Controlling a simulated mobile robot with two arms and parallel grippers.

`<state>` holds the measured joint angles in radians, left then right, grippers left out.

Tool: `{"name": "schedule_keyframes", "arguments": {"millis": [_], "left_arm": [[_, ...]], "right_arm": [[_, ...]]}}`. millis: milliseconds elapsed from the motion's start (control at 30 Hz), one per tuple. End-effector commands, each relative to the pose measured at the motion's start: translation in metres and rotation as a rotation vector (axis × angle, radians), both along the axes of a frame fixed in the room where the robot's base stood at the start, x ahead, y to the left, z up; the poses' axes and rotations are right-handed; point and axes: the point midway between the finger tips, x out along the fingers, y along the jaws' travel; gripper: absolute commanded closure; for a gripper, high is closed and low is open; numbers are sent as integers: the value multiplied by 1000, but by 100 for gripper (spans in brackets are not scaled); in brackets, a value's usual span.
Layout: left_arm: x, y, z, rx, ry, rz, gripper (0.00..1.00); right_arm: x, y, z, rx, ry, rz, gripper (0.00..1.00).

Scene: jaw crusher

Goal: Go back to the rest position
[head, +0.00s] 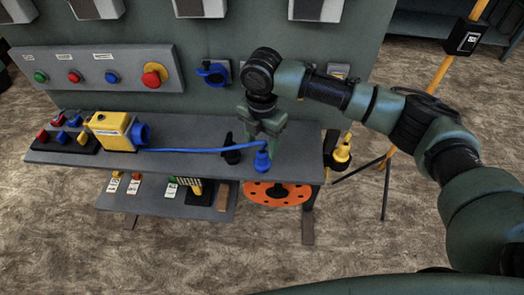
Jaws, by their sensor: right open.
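My right arm comes in from the right edge and reaches over the grey bench. My right gripper (264,144) points down near the bench's right end. It is open, with its fingers at a blue plug (262,161) that stands upright on the bench top. I cannot tell whether the fingers touch the plug. A blue cable (195,150) runs left from the plug to a yellow box with a blue socket (117,130). My left gripper is not in view.
The grey bench (65,158) stands against a panel with push buttons and a red emergency stop (154,76). A black knob (231,150) is left of the gripper. A yellow plug (342,155) hangs at the right end. An orange disc (277,194) sits below. A yellow pole on a tripod (440,73) stands behind my arm.

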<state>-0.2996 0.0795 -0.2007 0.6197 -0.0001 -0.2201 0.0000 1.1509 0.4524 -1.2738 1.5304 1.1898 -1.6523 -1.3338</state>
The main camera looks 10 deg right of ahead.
Motion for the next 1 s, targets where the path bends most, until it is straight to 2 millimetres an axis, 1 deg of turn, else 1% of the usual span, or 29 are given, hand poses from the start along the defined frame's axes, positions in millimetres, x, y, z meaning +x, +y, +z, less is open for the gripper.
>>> {"name": "schedule_keyframes", "arguments": {"millis": [33,100,200,367,467,567,667,700,800,900,967,1000], "left_arm": [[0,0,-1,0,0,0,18],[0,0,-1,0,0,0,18],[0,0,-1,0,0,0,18],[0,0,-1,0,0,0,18],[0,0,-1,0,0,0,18],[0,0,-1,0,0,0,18],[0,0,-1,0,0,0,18],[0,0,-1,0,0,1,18],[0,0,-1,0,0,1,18],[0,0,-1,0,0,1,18],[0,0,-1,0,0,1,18],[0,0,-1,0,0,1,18]], "right_arm": [[1,0,8,1,-3,1,47],[1,0,18,1,-1,0,47],[0,0,26,0,0,0,47],[0,0,30,0,0,-1,47],[-4,4,26,9,3,-6,47],[-19,19,9,43,6,-34,47],[-44,44,-13,113,7,-109,47],[-55,55,-22,149,6,-157,47],[-82,78,-38,248,7,-309,47],[-105,90,-48,340,14,-497,47],[-117,92,-53,388,22,-627,47],[-124,91,-56,417,26,-720,47]]}}
